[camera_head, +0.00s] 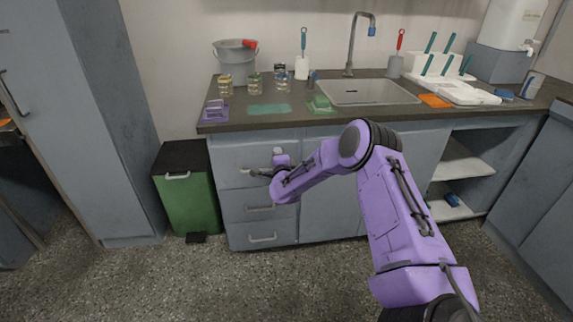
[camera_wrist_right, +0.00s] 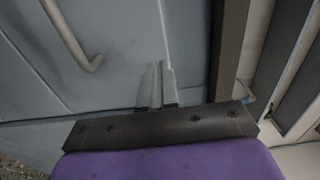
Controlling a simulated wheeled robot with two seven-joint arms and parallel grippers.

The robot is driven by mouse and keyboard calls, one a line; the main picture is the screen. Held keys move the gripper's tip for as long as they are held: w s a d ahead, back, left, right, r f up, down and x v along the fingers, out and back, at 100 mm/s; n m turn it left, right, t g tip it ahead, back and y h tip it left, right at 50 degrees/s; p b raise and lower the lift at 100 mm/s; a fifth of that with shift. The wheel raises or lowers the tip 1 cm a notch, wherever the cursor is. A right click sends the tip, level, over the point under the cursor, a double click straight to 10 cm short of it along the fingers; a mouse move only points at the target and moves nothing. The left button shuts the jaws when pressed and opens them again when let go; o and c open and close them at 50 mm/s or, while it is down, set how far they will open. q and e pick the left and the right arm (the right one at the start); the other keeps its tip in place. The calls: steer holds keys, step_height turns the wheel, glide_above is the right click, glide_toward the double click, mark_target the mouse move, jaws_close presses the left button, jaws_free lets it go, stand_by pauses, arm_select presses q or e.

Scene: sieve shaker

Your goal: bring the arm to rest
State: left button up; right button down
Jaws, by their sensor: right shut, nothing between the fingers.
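My right arm is purple and reaches in from the lower right in the head view. Its gripper (camera_head: 258,172) is in front of the drawers (camera_head: 240,195), below the countertop edge. In the right wrist view the two grey fingers (camera_wrist_right: 156,88) lie side by side, shut, with nothing between them. They point toward a grey-blue panel with a metal handle (camera_wrist_right: 78,38) to their left. I cannot tell whether the fingertips touch the panel. My left gripper is not in view.
The countertop (camera_head: 215,125) holds a bucket (camera_head: 236,58), several jars, a green mat (camera_head: 269,109) and a sink (camera_head: 365,92). A green bin (camera_head: 188,205) stands left of the drawers. Open shelves (camera_head: 465,160) are at the right. The floor in front is clear.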

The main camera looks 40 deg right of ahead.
steer(key=v, duration=1.2)
steer(key=s+a+f+n+g+y+p, duration=0.6)
steer(key=s+a+f+n, duration=0.6)
steer(key=s+a, duration=0.15)
arm_select(q)
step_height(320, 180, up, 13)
steer(key=p, duration=0.6)
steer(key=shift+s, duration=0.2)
arm_select(e)
steer(key=s+a+n+g, duration=0.2)
steer(key=s+n, duration=0.1)
steer(key=s, duration=0.8)
steer(key=s+a+n+g+y, duration=0.1)
steer(key=s+a+n+g, duration=0.1)
steer(key=s, duration=0.9)
steer(key=shift+a+f+n+g, duration=0.15)
steer(key=shift+f+n+g, duration=0.15)
steer(key=shift+n+g, duration=0.4)
steer(key=shift+s, duration=0.1)
